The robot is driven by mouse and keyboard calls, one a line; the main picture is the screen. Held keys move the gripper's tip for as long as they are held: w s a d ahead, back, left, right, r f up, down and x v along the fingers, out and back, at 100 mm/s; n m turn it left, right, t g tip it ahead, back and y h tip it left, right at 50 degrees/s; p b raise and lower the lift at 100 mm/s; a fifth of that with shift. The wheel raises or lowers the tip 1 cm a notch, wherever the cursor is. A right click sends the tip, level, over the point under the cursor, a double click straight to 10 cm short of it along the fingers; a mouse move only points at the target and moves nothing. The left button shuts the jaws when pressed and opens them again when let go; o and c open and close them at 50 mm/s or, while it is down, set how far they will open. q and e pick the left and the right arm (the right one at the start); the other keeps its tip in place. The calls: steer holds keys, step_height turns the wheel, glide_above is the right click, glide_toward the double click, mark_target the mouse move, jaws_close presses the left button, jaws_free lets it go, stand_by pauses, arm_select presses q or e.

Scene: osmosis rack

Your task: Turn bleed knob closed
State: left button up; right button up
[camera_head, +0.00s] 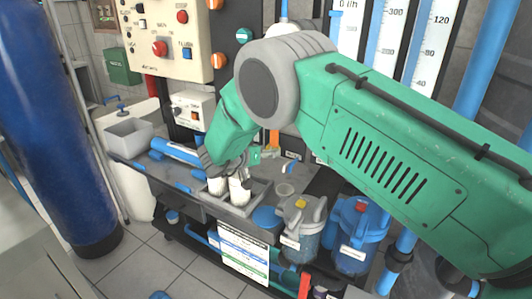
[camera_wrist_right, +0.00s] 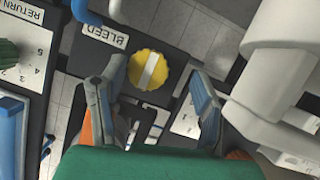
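The bleed knob (camera_wrist_right: 150,70) is a round yellow knob with a white bar across it, seen in the right wrist view. It sits on a dark panel beside a white label (camera_wrist_right: 103,34) reading BLEED. My right gripper (camera_wrist_right: 157,78) is open, with one finger to either side of the knob in that picture. I cannot tell whether the fingers touch it. In the head view my green right arm comes in from the right, and its gripper (camera_head: 236,166) points down over the bench. The knob is hidden there. My left gripper is in neither view.
A thick white pipe (camera_wrist_right: 285,80) stands close on the right in the wrist view. In the head view, white bottles (camera_head: 240,190) stand in a grey tray below my gripper. Blue-lidded filter housings (camera_head: 354,235) stand to the right, and a control box (camera_head: 165,35) is behind.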

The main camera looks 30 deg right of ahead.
steer(key=shift+a+r, duration=0.1)
steer(key=shift+r, duration=0.05)
steer(key=c, duration=0.6)
steer(key=shift+s+d+r, duration=0.1)
steer(key=shift+s+d, duration=0.1)
steer(key=shift+s, duration=0.05)
steer(key=c, duration=0.5)
steer(key=shift+s+d+r, duration=0.1)
steer(key=shift+s+d, duration=0.1)
steer(key=shift+d, duration=0.6)
steer(key=shift+o, duration=0.6)
steer(key=shift+d, duration=0.15)
steer(key=o, duration=0.3)
steer(key=shift+w+f, duration=0.25)
steer(key=shift+w, duration=0.05)
steer(key=shift+o, duration=0.2)
steer(key=shift+o, duration=0.5)
steer(key=shift+d+f, duration=0.1)
steer(key=shift+d, duration=0.05)
steer(key=shift+c, duration=0.2)
